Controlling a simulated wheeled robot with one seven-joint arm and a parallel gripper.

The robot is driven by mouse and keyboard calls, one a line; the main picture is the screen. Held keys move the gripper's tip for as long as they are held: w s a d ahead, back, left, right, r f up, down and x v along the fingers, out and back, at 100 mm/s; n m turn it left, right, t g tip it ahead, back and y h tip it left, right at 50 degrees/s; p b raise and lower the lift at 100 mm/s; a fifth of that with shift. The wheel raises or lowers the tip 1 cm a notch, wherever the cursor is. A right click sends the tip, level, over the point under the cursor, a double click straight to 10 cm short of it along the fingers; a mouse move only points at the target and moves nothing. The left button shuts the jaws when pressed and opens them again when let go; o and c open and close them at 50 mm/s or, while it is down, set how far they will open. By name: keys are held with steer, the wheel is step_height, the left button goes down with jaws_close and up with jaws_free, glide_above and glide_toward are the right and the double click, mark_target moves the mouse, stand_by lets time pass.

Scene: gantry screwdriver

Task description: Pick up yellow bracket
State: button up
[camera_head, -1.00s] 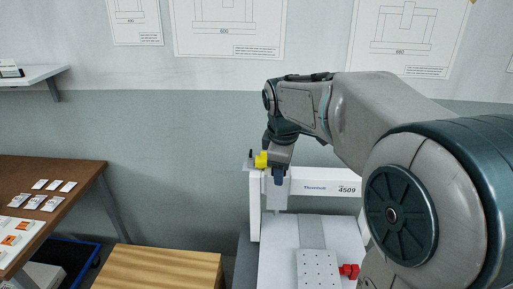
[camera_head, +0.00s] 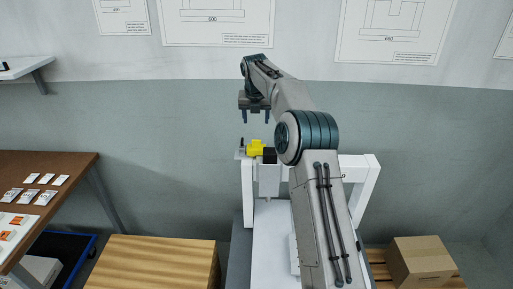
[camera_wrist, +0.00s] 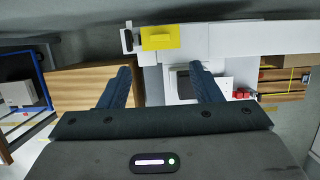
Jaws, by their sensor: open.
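The yellow bracket (camera_head: 256,147) sits on top of the white gantry (camera_head: 249,205), near its left end, against a black block (camera_head: 269,156). In the wrist view the yellow bracket (camera_wrist: 160,37) lies beyond the fingertips, at the top, a little left of centre. My gripper (camera_head: 255,116) is above the bracket in the head view, apart from it. Its two dark fingers point down, spread and empty. In the wrist view my gripper (camera_wrist: 165,75) shows a wide gap with nothing held between the fingers.
A wooden crate top (camera_head: 155,262) lies left of the gantry. A brown table (camera_head: 75,170) with small packets stands further left. A cardboard box (camera_head: 420,262) sits on a pallet at the right. The space around my gripper is clear, with the wall behind.

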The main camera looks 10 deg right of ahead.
mark_target(256, 141)
steer(key=p+x, duration=0.1)
steer(key=x, duration=1.2)
steer(key=shift+w+f, duration=0.1)
steer(key=shift+f, duration=0.15)
steer(key=c, duration=1.1)
